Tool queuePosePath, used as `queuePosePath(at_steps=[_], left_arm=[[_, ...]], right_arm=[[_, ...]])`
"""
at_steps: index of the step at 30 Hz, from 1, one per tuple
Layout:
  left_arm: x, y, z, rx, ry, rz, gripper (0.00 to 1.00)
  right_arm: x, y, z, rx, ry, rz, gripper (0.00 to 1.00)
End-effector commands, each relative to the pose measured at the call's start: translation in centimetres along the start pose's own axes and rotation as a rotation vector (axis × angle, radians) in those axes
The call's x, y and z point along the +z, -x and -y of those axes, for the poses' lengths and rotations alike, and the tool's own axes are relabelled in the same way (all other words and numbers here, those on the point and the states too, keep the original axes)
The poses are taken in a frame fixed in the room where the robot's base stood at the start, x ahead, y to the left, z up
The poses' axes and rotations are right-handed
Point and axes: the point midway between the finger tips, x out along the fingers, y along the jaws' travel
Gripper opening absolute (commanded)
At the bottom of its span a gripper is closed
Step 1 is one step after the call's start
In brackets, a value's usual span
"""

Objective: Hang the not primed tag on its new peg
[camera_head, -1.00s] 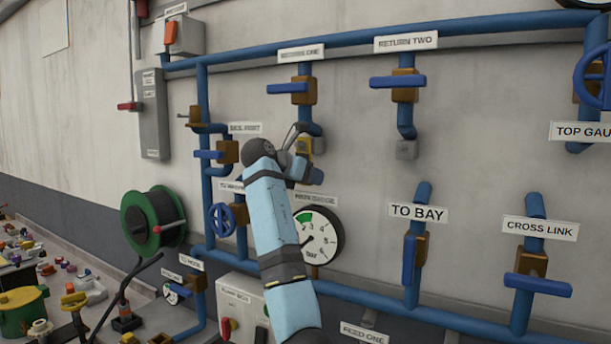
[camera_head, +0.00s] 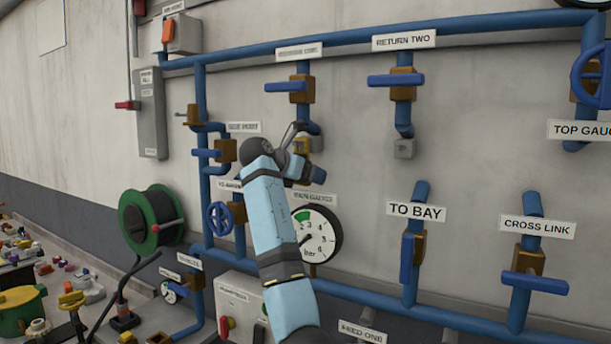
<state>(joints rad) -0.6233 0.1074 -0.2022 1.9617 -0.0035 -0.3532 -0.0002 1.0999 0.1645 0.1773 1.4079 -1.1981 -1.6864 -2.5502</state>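My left arm rises from the bottom middle, and its dark gripper (camera_head: 298,142) is at the lower end of the pipe under the second sign from the right in the top row. A small yellow piece (camera_head: 302,147) shows at the fingers. It may be the not primed tag, but it is too small to read and partly hidden. I cannot tell whether the fingers are closed on it. A peg cannot be made out; the hand covers that part of the wall. My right gripper is out of view.
Blue pipes with lever valves cover the wall, such as the RETURN TWO valve (camera_head: 402,84) and the TO BAY valve (camera_head: 412,255). A pressure gauge (camera_head: 318,236) sits just right of my forearm. A green hose reel (camera_head: 150,220) and a cluttered bench are at left.

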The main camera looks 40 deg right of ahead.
Motion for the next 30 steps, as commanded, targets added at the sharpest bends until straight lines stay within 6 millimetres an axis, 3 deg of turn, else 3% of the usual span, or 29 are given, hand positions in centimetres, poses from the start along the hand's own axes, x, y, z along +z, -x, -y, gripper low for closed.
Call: queuePosePath(at_steps=[4,8,21,30], left_arm=[[0.1,-0.1,0.0,0.0,-0.003,-0.001,0.49],[0.3,-0.4,-0.1,0.003,-0.015,-0.008,0.49],[2.0,-1.2,0.1,0.016,-0.041,-0.007,0.49],[2.0,-1.4,-0.2,0.019,-0.036,-0.009,0.49]], right_arm=[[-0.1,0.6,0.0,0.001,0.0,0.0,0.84],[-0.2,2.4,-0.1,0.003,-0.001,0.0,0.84],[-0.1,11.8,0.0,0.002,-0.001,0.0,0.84],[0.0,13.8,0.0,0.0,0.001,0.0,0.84]])
